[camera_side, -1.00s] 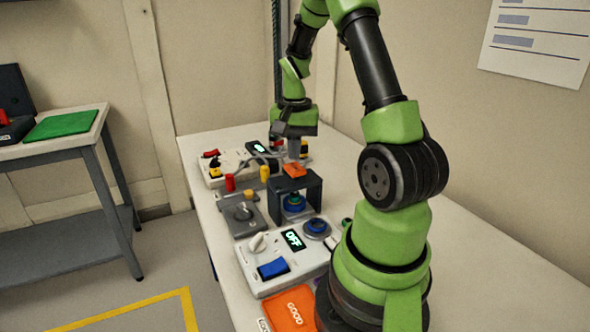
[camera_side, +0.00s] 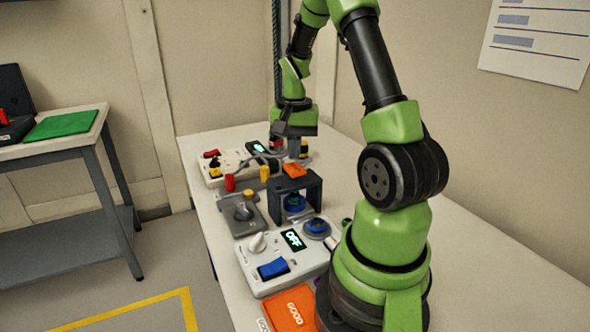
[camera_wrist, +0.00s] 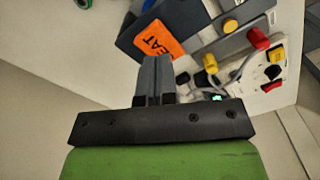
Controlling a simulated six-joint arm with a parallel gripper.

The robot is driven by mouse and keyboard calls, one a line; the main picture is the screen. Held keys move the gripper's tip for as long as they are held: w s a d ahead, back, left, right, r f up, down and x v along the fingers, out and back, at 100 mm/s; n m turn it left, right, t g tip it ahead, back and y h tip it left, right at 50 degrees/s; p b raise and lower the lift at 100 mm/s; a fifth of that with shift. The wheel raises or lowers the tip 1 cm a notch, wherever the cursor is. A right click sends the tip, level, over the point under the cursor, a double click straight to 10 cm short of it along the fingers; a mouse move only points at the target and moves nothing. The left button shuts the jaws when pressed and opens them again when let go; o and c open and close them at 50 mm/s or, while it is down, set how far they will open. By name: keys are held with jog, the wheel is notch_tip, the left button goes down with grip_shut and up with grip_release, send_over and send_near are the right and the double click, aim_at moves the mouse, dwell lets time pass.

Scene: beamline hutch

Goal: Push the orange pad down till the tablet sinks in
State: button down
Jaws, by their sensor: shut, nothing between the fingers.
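The orange pad (camera_side: 294,170) sits on top of a dark press frame (camera_side: 314,190). In the wrist view the pad (camera_wrist: 163,43) carries dark lettering that reads "SEAT". My gripper (camera_side: 294,156) is shut and empty, pointing down just above or at the pad; I cannot tell whether it touches. In the wrist view my closed fingers (camera_wrist: 155,60) overlap the pad's near edge. A round blue and green piece (camera_side: 294,202) shows inside the open frame, low down; it may be the tablet, and its depth cannot be told.
A grey box with a knob (camera_side: 243,214) stands left of the frame. A white panel reading OFF (camera_side: 280,262) and an orange GOOD plate (camera_side: 292,308) lie nearer. A white panel with cables (camera_side: 222,172) is behind. The table's right side is clear.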

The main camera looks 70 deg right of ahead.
aim_at(295, 167)
jog(key=shift+f, duration=1.65)
dwell(1.3)
jog(key=shift+r, duration=3.55)
jog(key=shift+w+a+r, duration=0.1)
jog(key=shift+a+r, duration=0.15)
jog(key=w+a+r+n+t, duration=0.2)
jog(key=a+r+n, duration=0.1)
jog(key=a+r, duration=0.4)
jog(key=s+a+r+n+t+y, duration=0.1)
jog(key=s+a+n, duration=0.3)
jog(key=a, duration=0.4)
jog(key=s+a+r+n+t+y, duration=0.1)
jog(key=s+a+r+n+t, duration=0.2)
jog(key=a, duration=0.6)
jog(key=shift+s+a+r+n+t, duration=0.3)
jog(key=shift+s+r+n+t, duration=0.1)
jog(key=shift+s+n+t, duration=0.15)
